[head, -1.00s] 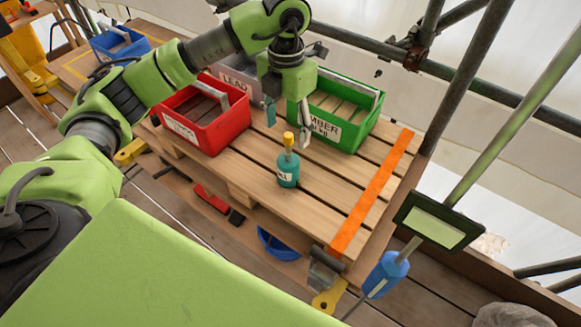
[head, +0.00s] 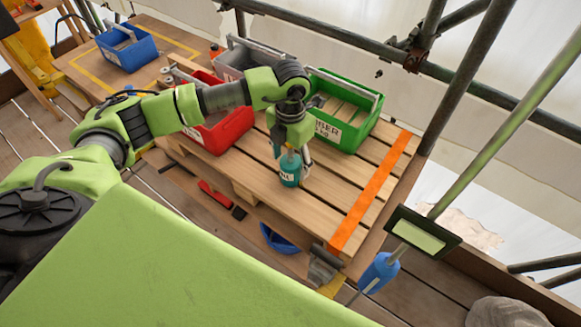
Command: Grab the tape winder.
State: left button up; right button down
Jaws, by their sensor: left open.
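A teal bottle-like thing (head: 289,176) with a pale label stands upright on the slatted wooden pallet top (head: 330,190). I cannot tell whether it is the tape winder; no other thing here is clearly one. My left gripper (head: 291,160) points down over it, open, with its fingers beside the upper part. The yellow top of the teal thing is mostly hidden by the gripper, and I cannot tell whether the fingers touch it. My right gripper is not in view.
A red crate (head: 218,136) and a green crate (head: 350,129) stand behind, with a grey crate (head: 232,62) between them. An orange strip (head: 372,193) lines the right edge. A post with a dark-framed plate (head: 422,232) stands at right. The slats right of the teal thing are clear.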

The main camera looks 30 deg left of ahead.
pick_arm(q)
jog(key=c, duration=1.3)
jog(key=shift+r, duration=0.1)
